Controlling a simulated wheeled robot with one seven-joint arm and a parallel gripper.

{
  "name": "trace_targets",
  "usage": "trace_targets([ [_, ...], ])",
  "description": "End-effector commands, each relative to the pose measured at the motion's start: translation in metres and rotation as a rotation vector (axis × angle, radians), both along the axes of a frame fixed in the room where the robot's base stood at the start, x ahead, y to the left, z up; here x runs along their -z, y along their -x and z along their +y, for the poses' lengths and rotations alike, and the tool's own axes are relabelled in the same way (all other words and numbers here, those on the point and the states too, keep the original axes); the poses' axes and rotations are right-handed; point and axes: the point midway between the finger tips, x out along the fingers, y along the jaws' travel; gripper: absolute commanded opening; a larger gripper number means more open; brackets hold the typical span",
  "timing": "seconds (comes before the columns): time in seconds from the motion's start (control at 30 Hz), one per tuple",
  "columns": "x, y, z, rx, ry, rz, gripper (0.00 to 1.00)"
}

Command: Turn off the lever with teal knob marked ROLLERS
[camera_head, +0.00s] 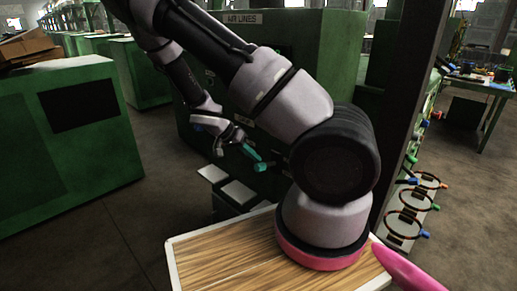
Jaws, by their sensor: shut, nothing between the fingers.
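The teal knob (253,157) is on a lever at the front of a green machine (190,95) in the middle of the head view. The lever slants down to the right. My gripper (227,146) is just left of the knob's upper end. It looks shut and holds nothing. I cannot tell whether it touches the lever. A small pale label (243,121) shows above the lever, but its words are too small to read. My arm hides much of the machine front and the lever's base.
A label reading AIR LINES (243,18) is at the machine's top. Grey pedals or steps (238,193) stand below. A dark post (405,90) and a panel with coloured knobs and rings (408,212) stand right. Open floor (95,225) lies left.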

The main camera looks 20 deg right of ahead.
Motion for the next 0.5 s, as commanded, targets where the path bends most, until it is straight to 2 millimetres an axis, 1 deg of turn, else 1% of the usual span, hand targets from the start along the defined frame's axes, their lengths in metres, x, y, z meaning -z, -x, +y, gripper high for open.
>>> trace_targets([
  [0.03, 0.005, 0.002, 0.004, -0.009, 0.046, -0.008, 0.0],
  [0.2, 0.02, 0.005, 0.01, -0.009, 0.195, -0.064, 0.0],
  [0.5, 0.048, 0.006, 0.017, -0.006, 0.451, -0.16, 0.0],
])
